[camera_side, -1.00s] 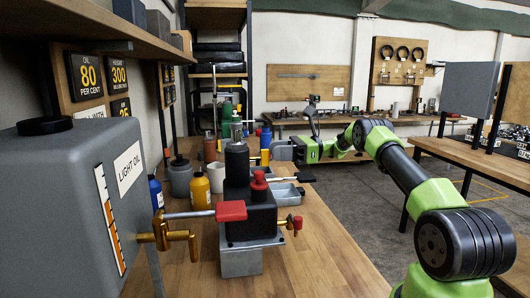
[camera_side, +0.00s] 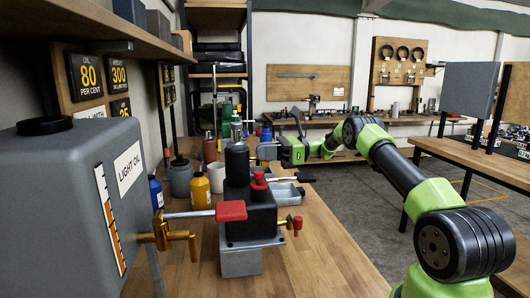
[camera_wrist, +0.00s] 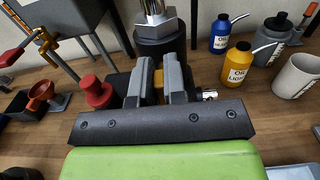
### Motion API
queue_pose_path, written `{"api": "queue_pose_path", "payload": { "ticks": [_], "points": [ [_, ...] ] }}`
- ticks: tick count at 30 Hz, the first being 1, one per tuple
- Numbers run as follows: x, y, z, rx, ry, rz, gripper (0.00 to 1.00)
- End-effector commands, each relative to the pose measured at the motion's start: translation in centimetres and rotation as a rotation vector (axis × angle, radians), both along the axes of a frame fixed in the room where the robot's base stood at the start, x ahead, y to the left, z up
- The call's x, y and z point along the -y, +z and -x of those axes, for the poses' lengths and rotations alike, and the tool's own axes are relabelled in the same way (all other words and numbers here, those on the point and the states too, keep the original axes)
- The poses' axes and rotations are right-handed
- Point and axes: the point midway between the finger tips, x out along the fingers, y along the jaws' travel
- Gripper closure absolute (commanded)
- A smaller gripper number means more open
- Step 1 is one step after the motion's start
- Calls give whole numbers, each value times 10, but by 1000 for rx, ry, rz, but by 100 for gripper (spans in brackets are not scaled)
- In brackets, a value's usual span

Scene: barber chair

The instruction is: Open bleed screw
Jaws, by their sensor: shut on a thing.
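A black pump block (camera_side: 250,218) stands on a grey mount on the bench, with a dark cylinder (camera_side: 237,165) and a red knob (camera_side: 258,180) on top. My gripper (camera_side: 258,150) is above and behind the block, apart from that fitting. In the wrist view my gripper (camera_wrist: 158,75) is shut on a yellow thing (camera_wrist: 158,82), mostly hidden between the fingers. The red knob (camera_wrist: 95,92) is just left of the fingers.
A grey oil tank (camera_side: 60,200) with a brass valve and red-handled lever (camera_side: 230,211) stands at the near left. Yellow (camera_side: 199,187) and blue (camera_side: 156,192) bottles, a white cup (camera_side: 216,177) and a tray (camera_side: 285,194) surround the pump. The front right bench is clear.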

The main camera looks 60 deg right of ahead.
Motion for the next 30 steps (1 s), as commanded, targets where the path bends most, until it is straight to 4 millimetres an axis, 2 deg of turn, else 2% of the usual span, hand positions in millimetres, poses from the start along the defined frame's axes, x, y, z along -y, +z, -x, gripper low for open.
{"api": "queue_pose_path", "payload": {
  "ticks": [11,30],
  "points": [
    [-2,0,2,101,2,101,100],
    [-8,-5,9,507,1,508,100]
  ]
}}
